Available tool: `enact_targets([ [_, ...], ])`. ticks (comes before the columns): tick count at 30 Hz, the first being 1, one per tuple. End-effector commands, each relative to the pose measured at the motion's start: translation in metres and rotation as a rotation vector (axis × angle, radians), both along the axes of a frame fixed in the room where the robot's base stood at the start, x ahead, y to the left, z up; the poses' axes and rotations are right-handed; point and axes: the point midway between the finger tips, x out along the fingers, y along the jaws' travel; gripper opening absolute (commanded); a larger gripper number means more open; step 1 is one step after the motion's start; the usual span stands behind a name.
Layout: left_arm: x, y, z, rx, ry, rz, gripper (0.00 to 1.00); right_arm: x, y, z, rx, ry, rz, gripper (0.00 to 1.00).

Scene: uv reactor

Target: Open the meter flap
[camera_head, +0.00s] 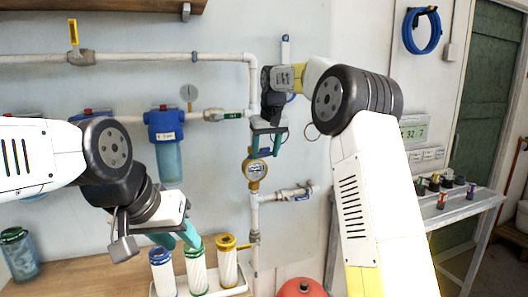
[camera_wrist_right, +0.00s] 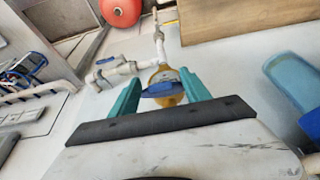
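The brass water meter (camera_head: 256,171) sits on the vertical white pipe at the middle of the head view. In the right wrist view it shows as a gold body (camera_wrist_right: 176,98) with a blue flap (camera_wrist_right: 158,91) at its front. I cannot tell how far the flap stands open. My right gripper (camera_head: 267,150) is just above the meter in the head view. Its teal fingers (camera_wrist_right: 160,95) are apart, with the meter and flap seen between them; contact is not clear. My left gripper (camera_head: 176,240) is open and empty at lower left, by the filter cartridges.
White filter cartridges (camera_head: 196,272) stand in a tray on the wooden bench. A blue filter housing (camera_head: 165,126) hangs left of the meter. A valve branch (camera_head: 288,193) sticks out right below the meter. A red round vessel (camera_head: 302,289) is at the bottom.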

Motion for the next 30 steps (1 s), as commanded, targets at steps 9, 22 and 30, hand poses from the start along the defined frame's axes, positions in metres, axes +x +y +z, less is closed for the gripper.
enact_targets([
  [9, 0.000, 0.000, 0.000, 0.000, 0.000, 0.000, 0.36, -0.001, 0.001, -0.002, 0.000, 0.005, 0.002, 0.51],
  [22, 0.000, 0.000, 0.000, 0.000, 0.000, 0.000, 0.36, -0.006, -0.001, 0.014, 0.000, 0.003, 0.001, 0.51],
  [30, 0.000, 0.000, 0.000, 0.000, 0.000, 0.000, 0.36, -0.021, -0.005, 0.057, 0.000, 0.002, 0.003, 0.51],
])
